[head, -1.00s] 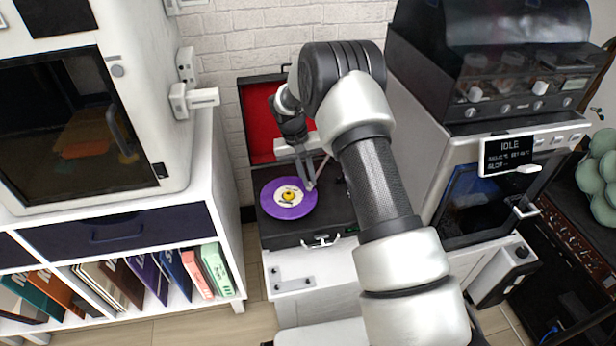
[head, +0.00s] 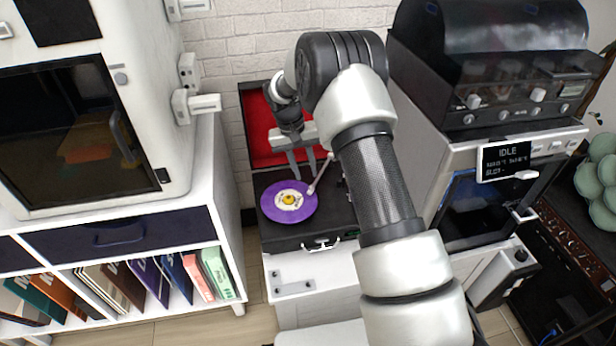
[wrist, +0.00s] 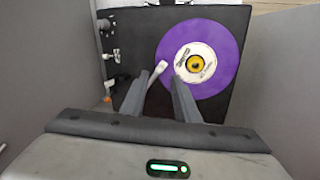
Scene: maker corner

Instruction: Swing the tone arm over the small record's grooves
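The small purple record (head: 272,200) lies flat on the open black turntable, with a white label and a yellow centre. It also shows in the wrist view (wrist: 225,58). The white tone arm (head: 320,175) slants in from the right, and its head overlaps the record's right outer edge in the head view. In the wrist view the tone arm's head (wrist: 160,67) appears between my fingertips, at the record's left edge. My gripper (head: 301,176) is open, its two fingers apart and pointing down. It also shows in the wrist view (wrist: 160,76). I cannot tell whether the head touches the record.
The turntable's red-lined lid (head: 257,125) stands open behind, near the brick wall. A white shelf (head: 215,195) stands to the left. A machine with a display (head: 506,158) stands close on the right. My arm covers the turntable's right part.

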